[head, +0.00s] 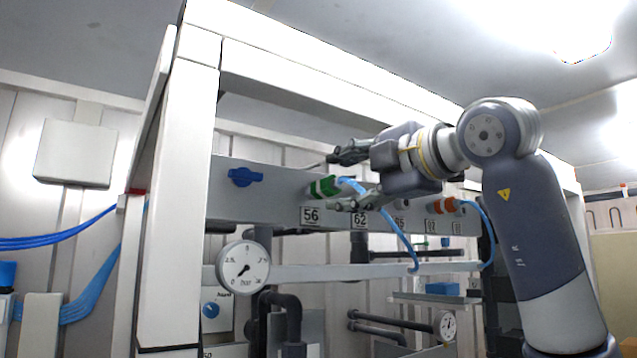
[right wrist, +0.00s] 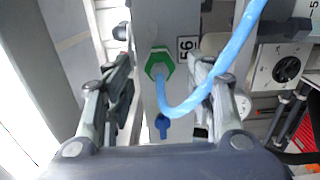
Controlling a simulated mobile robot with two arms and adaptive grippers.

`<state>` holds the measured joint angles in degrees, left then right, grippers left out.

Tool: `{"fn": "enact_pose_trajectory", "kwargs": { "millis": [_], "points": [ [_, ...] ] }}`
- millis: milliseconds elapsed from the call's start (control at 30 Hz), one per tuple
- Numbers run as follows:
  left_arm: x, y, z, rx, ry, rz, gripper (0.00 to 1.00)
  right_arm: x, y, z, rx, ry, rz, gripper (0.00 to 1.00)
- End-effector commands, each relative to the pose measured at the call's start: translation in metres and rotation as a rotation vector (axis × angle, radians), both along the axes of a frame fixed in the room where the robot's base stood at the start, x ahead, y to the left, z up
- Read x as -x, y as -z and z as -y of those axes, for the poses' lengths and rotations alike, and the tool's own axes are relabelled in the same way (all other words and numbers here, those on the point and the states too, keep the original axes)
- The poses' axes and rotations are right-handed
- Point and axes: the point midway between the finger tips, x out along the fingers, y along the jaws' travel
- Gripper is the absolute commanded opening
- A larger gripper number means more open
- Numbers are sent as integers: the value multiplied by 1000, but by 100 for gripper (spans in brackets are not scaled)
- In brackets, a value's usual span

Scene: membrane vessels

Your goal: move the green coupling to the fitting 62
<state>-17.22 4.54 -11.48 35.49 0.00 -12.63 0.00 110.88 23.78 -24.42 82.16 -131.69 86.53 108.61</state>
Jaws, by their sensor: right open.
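The green coupling (head: 325,187) sits on the grey panel above the label 56, with a blue hose running from it. In the right wrist view the green coupling (right wrist: 160,63) lies between the finger lines, beyond the tips. My right gripper (head: 346,180) is open, its fingers above and below the hose in front of the coupling. It is not closed on anything. The label 62 (head: 360,219) is just right of 56; the fitting above it is hidden behind my gripper. My left gripper is not in view.
A blue valve handle (head: 245,177) is on the panel left of the coupling. An orange coupling (head: 441,206) with its own blue hose is farther right. A pressure gauge (head: 243,267) hangs below the panel. A white frame post (head: 178,200) stands at the left.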

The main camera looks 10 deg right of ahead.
Motion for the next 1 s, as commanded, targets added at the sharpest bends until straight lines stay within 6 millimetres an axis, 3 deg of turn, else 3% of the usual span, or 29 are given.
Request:
{"fn": "enact_pose_trajectory", "kwargs": {
  "millis": [200,400,1000],
  "points": [
    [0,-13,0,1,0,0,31,-28,-1,-10,1,0,-2,51],
    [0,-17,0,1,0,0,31,-41,-1,-15,1,-1,0,51],
    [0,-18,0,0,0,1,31,-44,0,-16,1,-1,1,51]
  ]
}}
